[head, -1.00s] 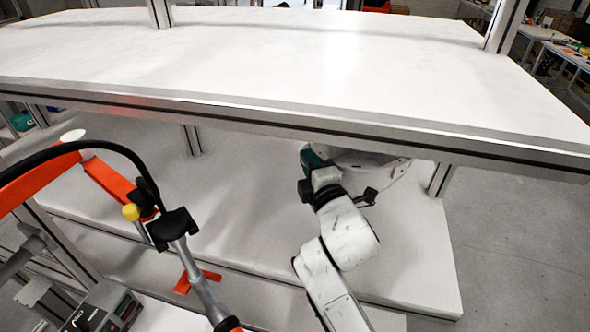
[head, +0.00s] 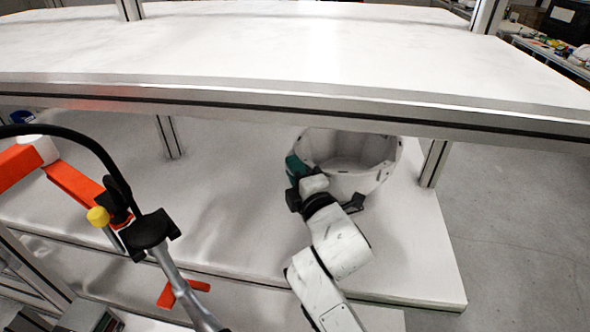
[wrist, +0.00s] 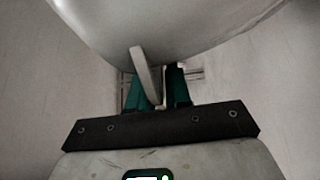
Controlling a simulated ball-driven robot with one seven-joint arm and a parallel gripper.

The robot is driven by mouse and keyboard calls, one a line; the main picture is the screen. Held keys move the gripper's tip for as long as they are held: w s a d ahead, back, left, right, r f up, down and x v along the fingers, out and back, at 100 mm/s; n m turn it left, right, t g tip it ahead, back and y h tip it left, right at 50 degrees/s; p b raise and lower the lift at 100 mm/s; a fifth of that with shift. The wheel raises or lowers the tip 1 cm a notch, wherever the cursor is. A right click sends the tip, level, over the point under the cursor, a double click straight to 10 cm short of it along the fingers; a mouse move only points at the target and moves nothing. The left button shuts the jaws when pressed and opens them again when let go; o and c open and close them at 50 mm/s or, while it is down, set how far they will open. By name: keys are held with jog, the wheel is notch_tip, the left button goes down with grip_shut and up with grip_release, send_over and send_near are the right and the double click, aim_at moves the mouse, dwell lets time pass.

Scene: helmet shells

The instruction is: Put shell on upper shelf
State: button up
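The shell (head: 372,163) is a pale, open bowl-like helmet shell under the upper shelf (head: 330,45), above the right part of the lower shelf (head: 215,205). I cannot tell whether it touches the lower shelf. My gripper (head: 297,165), with green fingers, is at the shell's left side. In the wrist view the shell (wrist: 165,25) fills the top, and a thin strip of it reaches down between the green fingers of my gripper (wrist: 160,90). The fingers are close together and appear shut on that strip. The fingertips are partly hidden by the shell.
The upper shelf's top is bare, and its front edge hangs over the shell. A metal post (head: 434,163) stands right of the shell, and another post (head: 168,137) stands to the left. An orange and grey tool arm with a black hose (head: 150,232) stands at front left.

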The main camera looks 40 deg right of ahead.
jog(key=o, duration=0.3)
jog(key=shift+s+r, duration=0.1)
jog(key=shift+r, duration=0.05)
jog(key=b+v, duration=0.2)
jog(key=v, duration=1)
jog(key=shift+b, duration=0.3)
